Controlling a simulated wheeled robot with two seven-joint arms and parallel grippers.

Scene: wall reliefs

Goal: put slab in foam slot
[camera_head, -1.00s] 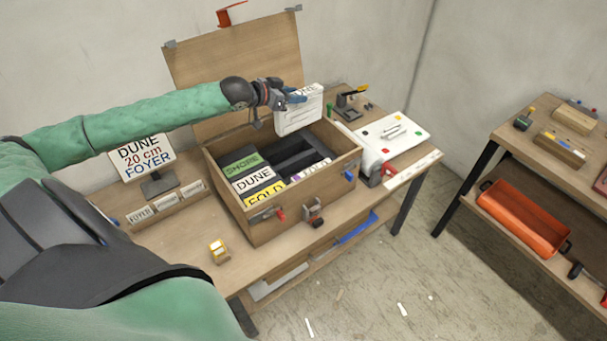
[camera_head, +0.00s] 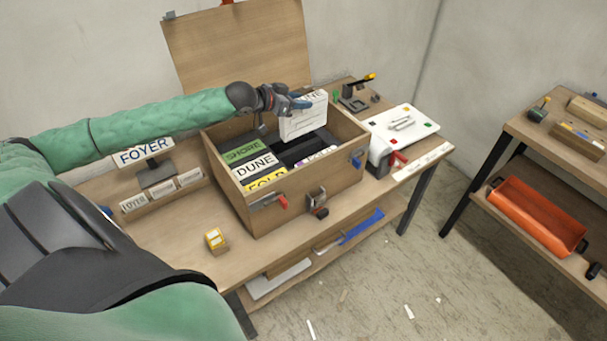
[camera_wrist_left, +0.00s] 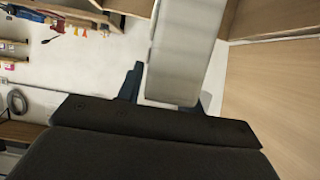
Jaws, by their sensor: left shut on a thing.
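My left gripper (camera_head: 290,104) is shut on a white slab (camera_head: 303,120) whose top edge carries dark lettering, partly hidden by the fingers. It holds the slab upright over the right part of the open wooden crate (camera_head: 291,199). In the left wrist view the slab (camera_wrist_left: 182,55) shows as a pale block between the blue fingertips (camera_wrist_left: 160,92). The dark foam (camera_head: 291,150) inside the crate has an empty area below the slab, partly hidden by it. Labelled slabs sit in the foam: a green one (camera_head: 243,151), a white DUNE one (camera_head: 257,167) and a yellow one (camera_head: 266,180). My right gripper is not in view.
The crate's raised lid (camera_head: 240,50) stands behind. A FOYER sign (camera_head: 143,152) and a small card rack (camera_head: 162,189) are at left. A white case (camera_head: 403,124) lies at right.

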